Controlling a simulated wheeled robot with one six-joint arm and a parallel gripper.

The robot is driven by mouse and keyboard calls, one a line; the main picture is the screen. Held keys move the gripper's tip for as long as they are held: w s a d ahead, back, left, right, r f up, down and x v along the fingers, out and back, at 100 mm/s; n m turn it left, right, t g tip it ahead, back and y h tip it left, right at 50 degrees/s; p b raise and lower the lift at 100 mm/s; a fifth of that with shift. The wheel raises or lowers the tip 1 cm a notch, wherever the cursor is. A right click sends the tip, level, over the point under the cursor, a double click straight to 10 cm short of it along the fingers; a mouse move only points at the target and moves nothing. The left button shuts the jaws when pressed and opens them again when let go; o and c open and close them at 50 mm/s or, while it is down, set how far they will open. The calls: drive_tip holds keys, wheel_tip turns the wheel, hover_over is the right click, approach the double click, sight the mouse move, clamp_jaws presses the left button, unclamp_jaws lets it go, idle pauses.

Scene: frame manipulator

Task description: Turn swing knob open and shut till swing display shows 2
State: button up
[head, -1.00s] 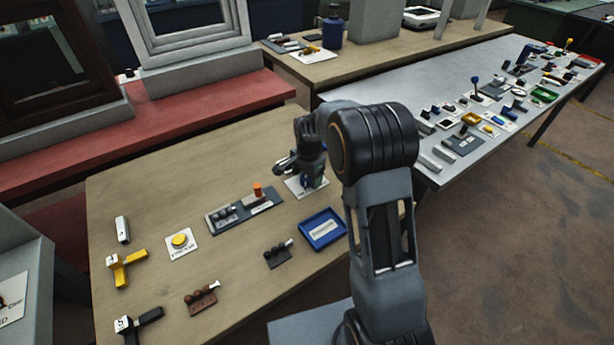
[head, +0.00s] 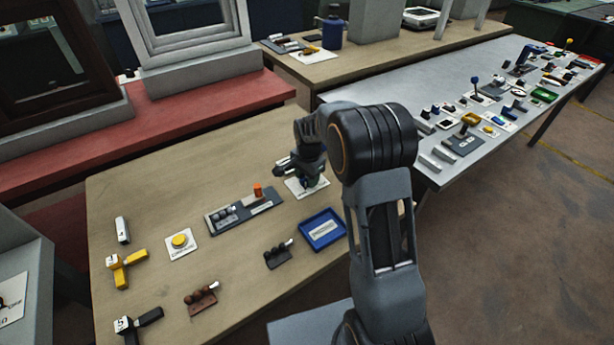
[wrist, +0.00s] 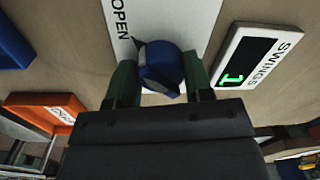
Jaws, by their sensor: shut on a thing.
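The blue swing knob (wrist: 158,62) stands on a white plate (wrist: 190,18) in the wrist view. The word OPEN is printed at the plate's left edge. My gripper (wrist: 160,78) has its green fingers on both sides of the knob and is shut on it. The swing display (wrist: 234,75) to the right is labelled SWINGS and shows a green 1, seen turned on its side. In the head view my gripper (head: 312,180) is over the white plate (head: 296,188) at the table's right side and hides the knob; the display is not readable there.
The wooden table (head: 150,180) is bare toward the back left.

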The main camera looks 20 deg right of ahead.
drive_tip(key=n, duration=0.8)
drive_tip(key=shift+n, duration=0.4)
drive_tip(key=n, duration=0.4)
drive_tip(key=shift+w, duration=0.1)
drive_tip(key=shift+r+n+g, duration=0.1)
drive_tip(key=shift+n+g, duration=0.2)
drive_tip(key=shift+n, duration=2.2)
drive_tip(key=o, duration=0.9)
